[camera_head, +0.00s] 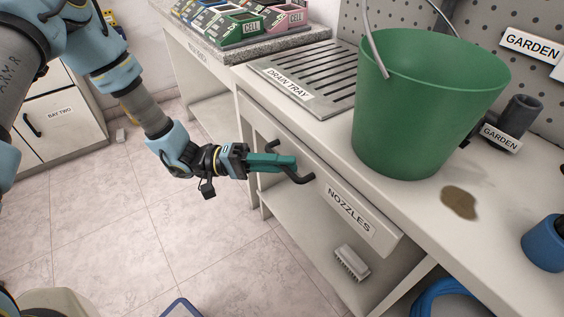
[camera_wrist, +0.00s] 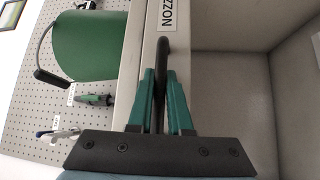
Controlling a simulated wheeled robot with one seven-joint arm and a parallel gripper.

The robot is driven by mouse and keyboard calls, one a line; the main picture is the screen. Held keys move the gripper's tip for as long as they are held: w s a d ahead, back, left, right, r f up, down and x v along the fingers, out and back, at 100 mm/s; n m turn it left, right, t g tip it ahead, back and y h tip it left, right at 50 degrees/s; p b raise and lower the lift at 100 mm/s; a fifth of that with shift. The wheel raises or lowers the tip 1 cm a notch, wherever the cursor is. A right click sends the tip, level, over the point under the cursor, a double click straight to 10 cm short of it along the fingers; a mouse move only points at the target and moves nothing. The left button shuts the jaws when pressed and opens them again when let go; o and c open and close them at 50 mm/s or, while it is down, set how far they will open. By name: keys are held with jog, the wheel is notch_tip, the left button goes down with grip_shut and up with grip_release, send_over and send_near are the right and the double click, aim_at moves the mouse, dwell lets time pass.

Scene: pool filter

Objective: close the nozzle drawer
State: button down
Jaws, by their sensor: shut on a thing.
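The nozzle drawer (camera_head: 320,183) has a pale front with a NOZZLES label, under the worktop's front edge. Its right end stands out a little from the cabinet; I cannot tell how deep any gap behind it is. Its dark handle (camera_head: 306,179) is a curved bar. My gripper (camera_head: 292,165) comes from the left with its green fingers shut on the handle. In the wrist view the handle (camera_wrist: 161,55) runs between the two fingertips (camera_wrist: 160,85), and the drawer front (camera_wrist: 152,25) stands beyond it. The fingers hide part of the handle.
A green bucket (camera_head: 420,110) stands on the worktop above the drawer, beside a drain tray (camera_head: 310,75) and a brown stain (camera_head: 459,203). A brush (camera_head: 352,262) lies on the shelf below. The tiled floor (camera_head: 110,220) left of the drawer is mostly clear.

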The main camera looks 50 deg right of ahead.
dwell(0.8)
jog(key=d, duration=0.2)
jog(key=shift+s+d, duration=0.3)
jog(key=shift+s, duration=0.05)
jog(key=c, duration=1.1)
grip_release()
jog(key=v, duration=1.1)
jog(key=shift+f, duration=0.1)
